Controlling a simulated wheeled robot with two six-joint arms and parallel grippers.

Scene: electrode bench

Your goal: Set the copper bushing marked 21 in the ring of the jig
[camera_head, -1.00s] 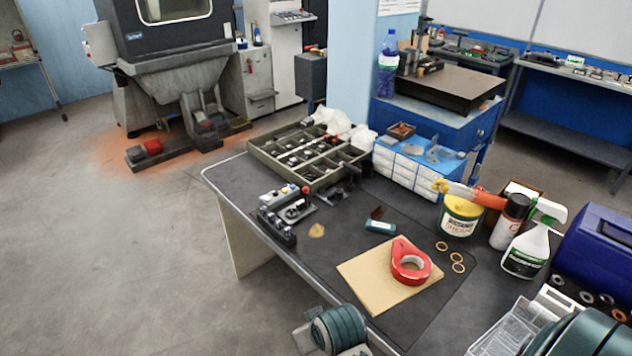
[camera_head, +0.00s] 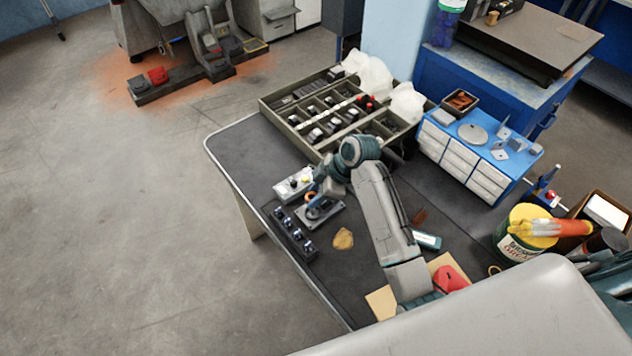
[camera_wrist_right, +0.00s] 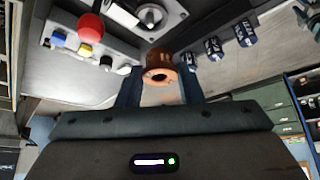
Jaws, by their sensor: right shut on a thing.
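My right gripper (camera_head: 314,192) reaches over the left part of the bench, above the jig (camera_head: 322,213), a dark plate that it partly covers. In the right wrist view the gripper (camera_wrist_right: 158,85) is shut on a copper bushing (camera_wrist_right: 158,70), held between the fingertips with its bore showing. Its mark cannot be read. The bushing also shows as a small copper spot (camera_head: 309,197) in the head view. The jig's pale round ring (camera_wrist_right: 150,16) lies beyond the bushing in the wrist view, and the bushing looks apart from it. My left gripper is out of view.
A button box (camera_head: 293,185) stands beside the jig; its red button (camera_wrist_right: 90,28) is close in the wrist view. A dark block with several metal pieces (camera_head: 290,234) lies along the front edge. A divided tray (camera_head: 275,112) is behind. A tan scrap (camera_head: 343,239) lies nearby.

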